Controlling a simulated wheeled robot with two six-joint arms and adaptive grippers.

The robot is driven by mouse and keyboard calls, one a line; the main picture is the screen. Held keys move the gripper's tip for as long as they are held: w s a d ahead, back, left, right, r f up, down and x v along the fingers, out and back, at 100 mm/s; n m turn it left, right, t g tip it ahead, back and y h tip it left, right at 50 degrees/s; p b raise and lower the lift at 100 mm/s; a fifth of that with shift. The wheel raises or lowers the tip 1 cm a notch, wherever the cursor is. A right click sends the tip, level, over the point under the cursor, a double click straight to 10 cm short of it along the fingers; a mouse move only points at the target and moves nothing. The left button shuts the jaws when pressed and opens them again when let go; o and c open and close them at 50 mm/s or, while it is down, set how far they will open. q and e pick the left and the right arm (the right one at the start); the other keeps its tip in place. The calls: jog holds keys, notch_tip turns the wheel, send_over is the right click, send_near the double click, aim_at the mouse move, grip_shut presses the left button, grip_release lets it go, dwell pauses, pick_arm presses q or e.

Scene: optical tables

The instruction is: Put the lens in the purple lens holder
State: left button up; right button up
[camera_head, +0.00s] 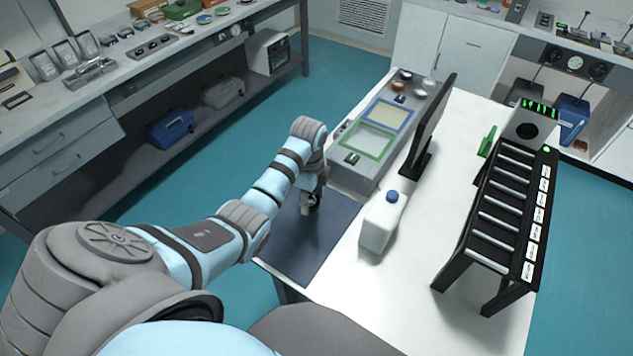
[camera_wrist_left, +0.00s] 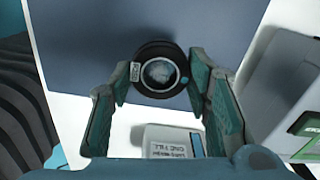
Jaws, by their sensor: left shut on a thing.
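My left gripper (camera_wrist_left: 163,72) is shut on a round lens (camera_wrist_left: 159,73) in a dark ring, as the left wrist view shows. In the head view the left gripper (camera_head: 309,207) points down over the dark blue mat (camera_head: 325,236) at the table's left side. The lens is too small to make out there. My right gripper is not in view.
A white bottle with a blue cap (camera_head: 381,222) stands right of the mat. Behind the mat is a grey unit with green and blue frames (camera_head: 368,155). A black monitor (camera_head: 433,125) and a black slatted rack (camera_head: 497,220) stand farther right.

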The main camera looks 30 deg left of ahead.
aim_at(311, 216)
pick_arm(q)
jog(key=f+b, duration=0.1)
jog(key=f, duration=0.1)
jog(key=f+b, duration=0.3)
jog(key=f, duration=0.1)
jog(key=shift+w+b, duration=0.25)
jog(key=shift+b, duration=0.05)
jog(key=shift+s+f+b, duration=0.1)
jog(key=shift+f+b, duration=0.15)
jog(key=shift+b, duration=0.1)
jog(key=shift+s+r+p, duration=0.1)
jog(key=shift+r+p, duration=0.2)
jog(key=shift+r, duration=0.1)
jog(key=shift+c, duration=0.6)
jog(key=shift+f, duration=0.25)
jog(key=o, duration=1.4)
jog(key=shift+a, duration=0.1)
jog(key=shift+r, duration=0.1)
